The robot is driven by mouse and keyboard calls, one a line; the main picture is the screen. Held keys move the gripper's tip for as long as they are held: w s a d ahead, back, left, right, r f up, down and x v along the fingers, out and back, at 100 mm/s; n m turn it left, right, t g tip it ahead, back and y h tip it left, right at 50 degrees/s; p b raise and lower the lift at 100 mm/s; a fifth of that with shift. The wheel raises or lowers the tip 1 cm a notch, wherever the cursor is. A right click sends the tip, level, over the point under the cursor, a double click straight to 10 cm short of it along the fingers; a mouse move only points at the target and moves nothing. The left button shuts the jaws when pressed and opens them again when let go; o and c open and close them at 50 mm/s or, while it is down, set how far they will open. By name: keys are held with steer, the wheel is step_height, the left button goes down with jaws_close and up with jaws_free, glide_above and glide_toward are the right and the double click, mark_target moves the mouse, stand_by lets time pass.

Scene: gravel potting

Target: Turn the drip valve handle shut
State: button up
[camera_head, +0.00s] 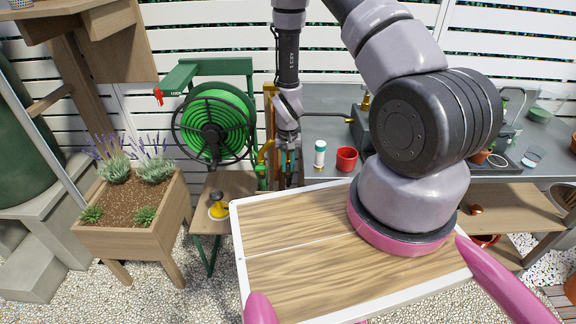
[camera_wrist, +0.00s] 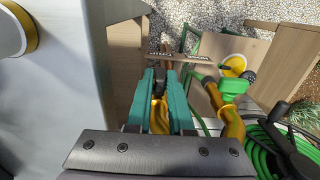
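My gripper (camera_wrist: 167,72) points down beside the bench's left end, its two teal fingers apart. In the wrist view, a yellow-orange object (camera_wrist: 160,115) shows in the gap between the fingers. I cannot tell whether they touch it. In the head view, my gripper (camera_head: 287,158) is small and partly lost among the things behind it. A brass-coloured fitting (camera_head: 366,103) with a dark hose beside it stands at the back of the bench. It may be the drip valve, but its handle is too small to make out and my arm covers part of this area.
The grey bench (camera_head: 318,103) holds a white bottle (camera_head: 320,155) and red mug (camera_head: 347,159). Left are a green hose reel (camera_head: 215,125), a yellow-and-green fitting (camera_head: 264,158) and a wooden planter (camera_head: 130,240). A labelled wooden bar (camera_wrist: 195,59) lies just beyond my fingertips.

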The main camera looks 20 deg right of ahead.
jaws_close()
steer(key=shift+d, duration=0.15)
steer(key=shift+s+f+y, duration=0.1)
steer(key=shift+y, duration=0.2)
steer(key=shift+s+d+y, duration=0.1)
steer(key=shift+d+y, duration=0.05)
steer(key=shift+y, duration=0.65)
steer(key=shift+t+y, duration=0.3)
